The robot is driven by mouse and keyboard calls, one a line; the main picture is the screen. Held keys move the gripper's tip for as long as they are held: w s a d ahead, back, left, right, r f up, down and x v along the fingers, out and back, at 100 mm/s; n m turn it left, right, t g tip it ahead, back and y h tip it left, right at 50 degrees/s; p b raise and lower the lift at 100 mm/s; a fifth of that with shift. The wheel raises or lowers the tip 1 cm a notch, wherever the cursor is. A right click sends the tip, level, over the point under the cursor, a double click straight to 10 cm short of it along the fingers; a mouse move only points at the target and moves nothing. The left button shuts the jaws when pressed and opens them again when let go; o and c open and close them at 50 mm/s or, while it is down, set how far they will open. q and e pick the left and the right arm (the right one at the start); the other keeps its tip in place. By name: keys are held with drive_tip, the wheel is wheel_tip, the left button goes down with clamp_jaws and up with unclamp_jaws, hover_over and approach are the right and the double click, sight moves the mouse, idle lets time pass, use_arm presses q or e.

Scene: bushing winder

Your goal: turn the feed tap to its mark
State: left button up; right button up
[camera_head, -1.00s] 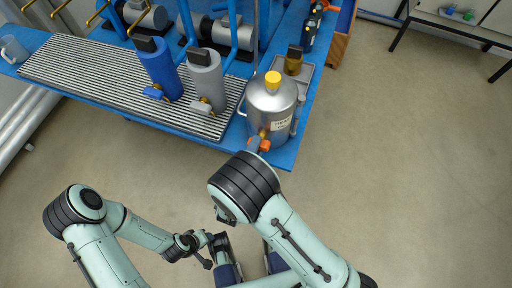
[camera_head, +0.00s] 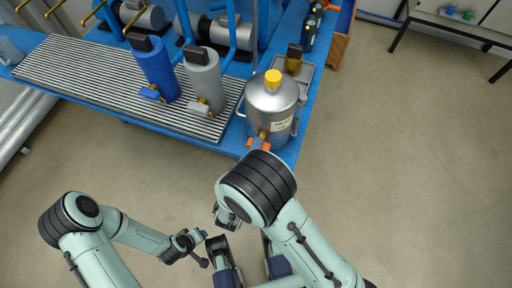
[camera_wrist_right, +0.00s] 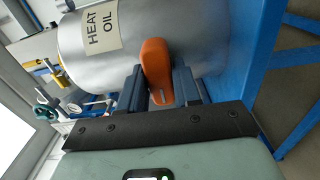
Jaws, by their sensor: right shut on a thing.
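The feed tap is an orange handle (camera_head: 259,144) on a brass fitting low on the front of the silver tank (camera_head: 271,104), which is labelled heat oil. In the right wrist view the handle (camera_wrist_right: 156,72) stands between two dark fingers. My right gripper (camera_wrist_right: 158,88) is shut on it, one finger on each side. In the head view my right wrist covers most of this gripper (camera_head: 259,148). No mark for the tap can be made out. My left gripper (camera_head: 202,248) hangs over the floor, away from the bench; its jaws are too small to read.
The tank stands at the front right corner of the blue bench (camera_head: 288,152). A grey cylinder (camera_head: 206,82) and a blue cylinder (camera_head: 157,72) stand on the ribbed grating (camera_head: 85,75) to its left. The floor (camera_head: 400,170) at the right is clear.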

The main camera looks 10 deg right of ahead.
drive_tip(key=o, duration=1)
drive_tip(key=shift+c, duration=0.2)
use_arm(q)
drive_tip(key=shift+s+d+r+p, duration=0.3)
drive_tip(key=shift+s+r+p, duration=0.05)
drive_tip(key=shift+s, duration=0.25)
use_arm(e)
drive_tip(key=v, duration=1.3)
drive_tip(key=shift+a, duration=0.2)
drive_tip(key=shift+s, duration=0.15)
